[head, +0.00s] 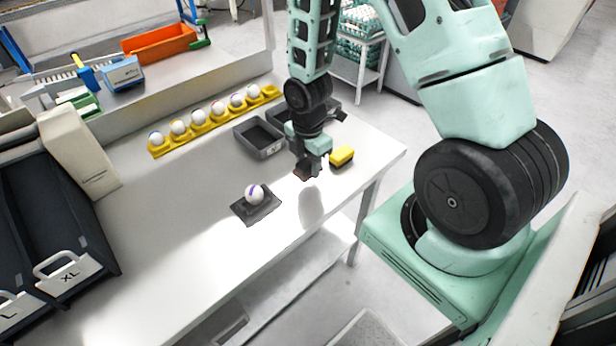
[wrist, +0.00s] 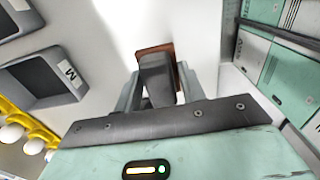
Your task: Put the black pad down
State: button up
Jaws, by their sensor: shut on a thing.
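My gripper (head: 308,165) is above the white table, near its right end. In the wrist view my gripper (wrist: 158,88) is shut on a dark block with a reddish-brown edge, which I take to be the black pad (wrist: 156,72). In the head view the black pad (head: 306,173) shows small and dark under the fingers. A shadow lies on the table in front of it, and it looks raised off the surface. Its underside is hidden.
A yellow sponge-like block (head: 342,155) lies just right of my gripper. A white egg (head: 254,195) sits on a dark flat mat (head: 243,212). A dark tray (head: 262,150) and a yellow egg rack (head: 168,146) stand behind. The table's front right is bare.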

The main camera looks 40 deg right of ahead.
aim_at(308, 186)
jog(key=shift+f+p, duration=0.4)
jog(key=shift+f, duration=2.2)
jog(key=shift+f, duration=0.2)
jog(key=o, duration=1.1)
jog(key=shift+r, duration=0.15)
